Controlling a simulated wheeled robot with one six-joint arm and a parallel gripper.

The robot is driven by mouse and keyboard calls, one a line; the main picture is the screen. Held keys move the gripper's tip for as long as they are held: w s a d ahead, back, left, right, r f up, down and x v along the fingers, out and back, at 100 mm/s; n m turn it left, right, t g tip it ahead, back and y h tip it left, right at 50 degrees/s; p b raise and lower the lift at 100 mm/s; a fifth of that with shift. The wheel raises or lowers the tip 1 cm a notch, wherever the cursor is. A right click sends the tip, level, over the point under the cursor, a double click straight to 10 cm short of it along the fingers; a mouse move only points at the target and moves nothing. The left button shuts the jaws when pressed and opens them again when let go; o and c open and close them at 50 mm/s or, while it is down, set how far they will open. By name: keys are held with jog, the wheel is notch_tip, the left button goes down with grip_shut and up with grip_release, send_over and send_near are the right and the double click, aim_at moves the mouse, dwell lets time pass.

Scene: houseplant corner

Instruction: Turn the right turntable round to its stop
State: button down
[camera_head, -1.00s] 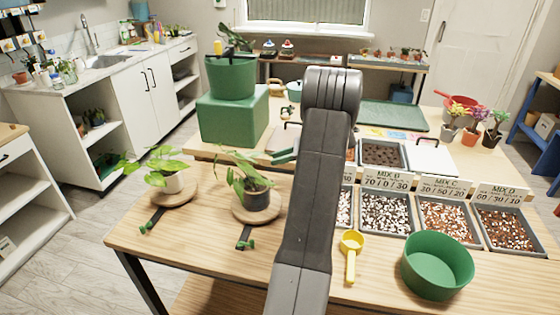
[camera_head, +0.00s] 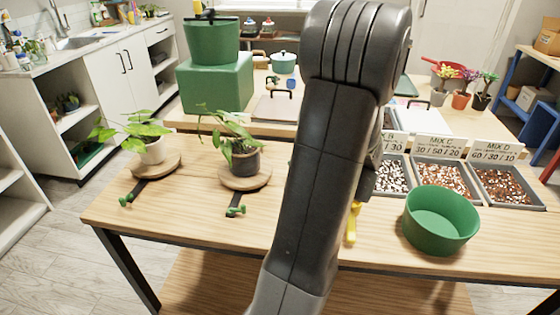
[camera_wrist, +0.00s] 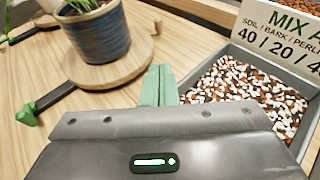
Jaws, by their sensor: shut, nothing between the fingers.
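The right turntable is a round wooden disc (camera_head: 232,183) bearing a dark pot (camera_head: 245,165) with a leafy plant. In the wrist view the disc (camera_wrist: 115,72) carries a blue-grey ribbed pot (camera_wrist: 92,38), and a small wooden peg (camera_wrist: 157,26) stands at its right edge. A black bar with a green end piece (camera_head: 236,210) reaches out from the disc's front; the green piece (camera_wrist: 27,115) also shows in the wrist view. My gripper (camera_wrist: 159,84) is shut and empty, its pale green fingertips beside the disc's right edge. I cannot tell if they touch. My arm hides them in the head view.
The left turntable (camera_head: 170,168) bears another potted plant. Mix trays stand on the right; one tray (camera_wrist: 285,75) with a sign is close to my fingers. A green bowl (camera_head: 441,222) and a partly hidden yellow scoop (camera_head: 353,222) are at the front right. The bench's front left is clear.

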aim_at(261, 149)
jog(key=x, duration=0.8)
jog(key=r+x, duration=0.1)
jog(key=x, duration=0.4)
jog(key=shift+w+a, duration=0.2)
jog(key=shift+a, duration=0.05)
jog(key=shift+w+a+r+n+g+y, duration=0.1)
jog(key=shift+w+n+g+y, duration=0.05)
jog(key=shift+n+g+y, duration=0.15)
jog(key=shift+w+a+n+g+y+p, duration=0.3)
jog(key=shift+n+g+y+p, duration=0.1)
jog(key=shift+n+y+p, duration=0.1)
jog(key=shift+w+a+n+g+y+p, duration=0.35)
jog(key=shift+a+n+g+y+p, duration=0.25)
jog(key=shift+n+g, duration=0.25)
jog(key=shift+w+a+n+g+y+p, duration=0.4)
jog(key=shift+a+n+g+y, duration=0.15)
jog(key=shift+n+g+y, duration=0.25)
jog(key=shift+w+a+n+g+y+p, duration=0.15)
jog(key=shift+a+n+g+y+p, duration=0.15)
jog(key=shift+a+n+g, duration=0.45)
jog(key=shift+w+a+n+g+y+p, duration=0.2)
jog(key=shift+a+n+g+p, duration=0.2)
jog(key=shift+n+g, duration=0.45)
jog(key=shift+a+n+g+p, duration=0.45)
jog(key=shift+a+n+g, duration=0.55)
jog(key=shift+g, duration=0.55)
jog(key=shift+a+n+g, duration=0.1)
jog(key=shift+n+g, duration=0.15)
jog(key=shift+g, duration=0.05)
